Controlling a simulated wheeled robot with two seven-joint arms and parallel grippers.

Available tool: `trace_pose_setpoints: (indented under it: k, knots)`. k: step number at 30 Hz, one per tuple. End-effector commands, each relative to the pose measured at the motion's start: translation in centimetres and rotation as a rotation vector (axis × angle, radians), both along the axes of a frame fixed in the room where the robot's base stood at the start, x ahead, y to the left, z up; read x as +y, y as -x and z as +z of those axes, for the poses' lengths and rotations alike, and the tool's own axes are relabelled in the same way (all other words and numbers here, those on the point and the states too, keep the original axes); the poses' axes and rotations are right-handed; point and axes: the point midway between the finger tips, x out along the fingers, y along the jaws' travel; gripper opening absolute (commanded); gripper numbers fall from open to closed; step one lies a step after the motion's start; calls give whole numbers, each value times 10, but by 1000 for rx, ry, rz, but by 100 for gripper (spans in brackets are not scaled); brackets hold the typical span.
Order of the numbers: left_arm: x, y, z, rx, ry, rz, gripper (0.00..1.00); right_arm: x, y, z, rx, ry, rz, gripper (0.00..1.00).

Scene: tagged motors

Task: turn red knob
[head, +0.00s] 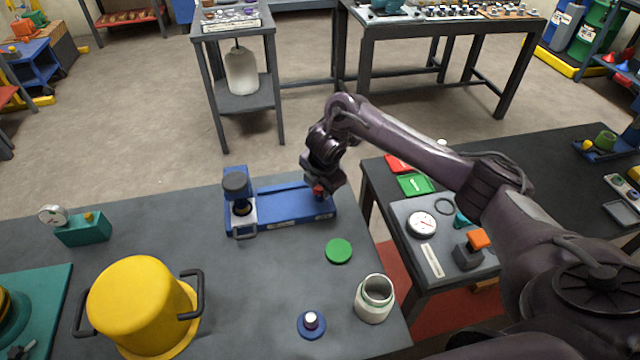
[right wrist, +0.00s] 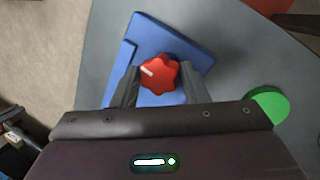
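The red knob (right wrist: 160,73) is a lobed knob with a white mark, on the right end of a blue base (head: 290,205). In the head view the red knob (head: 318,190) is mostly hidden by my right gripper (head: 319,186), which points down over it. In the right wrist view my right gripper (right wrist: 160,82) has its fingers on either side of the knob, apart, with what look like narrow gaps. I cannot tell for sure whether either finger touches it. My left gripper does not show.
A dark cylinder device (head: 237,187) stands on the base's left end. A green disc (head: 339,251), a pale jar (head: 374,298), a blue-based peg (head: 311,323) and a yellow pot (head: 140,300) stand nearer. A second table (head: 375,185) lies to the right, beyond a gap.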

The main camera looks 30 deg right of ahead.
Motion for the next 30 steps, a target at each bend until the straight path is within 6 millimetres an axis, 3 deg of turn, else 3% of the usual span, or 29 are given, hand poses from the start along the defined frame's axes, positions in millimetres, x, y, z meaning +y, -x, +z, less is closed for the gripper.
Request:
trace_pose_setpoints:
  k: [3, 8, 24, 30]
  knots:
    - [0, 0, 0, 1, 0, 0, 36, 0, 0, 0, 0, 0, 0, 24]
    - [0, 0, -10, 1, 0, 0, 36, -1, -1, -4, -1, 1, 60, 24]
    - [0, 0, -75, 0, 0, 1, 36, -4, -3, -4, -5, -1, 824, 24]
    - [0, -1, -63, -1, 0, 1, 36, -5, -3, 3, -2, -2, 1102, 24]
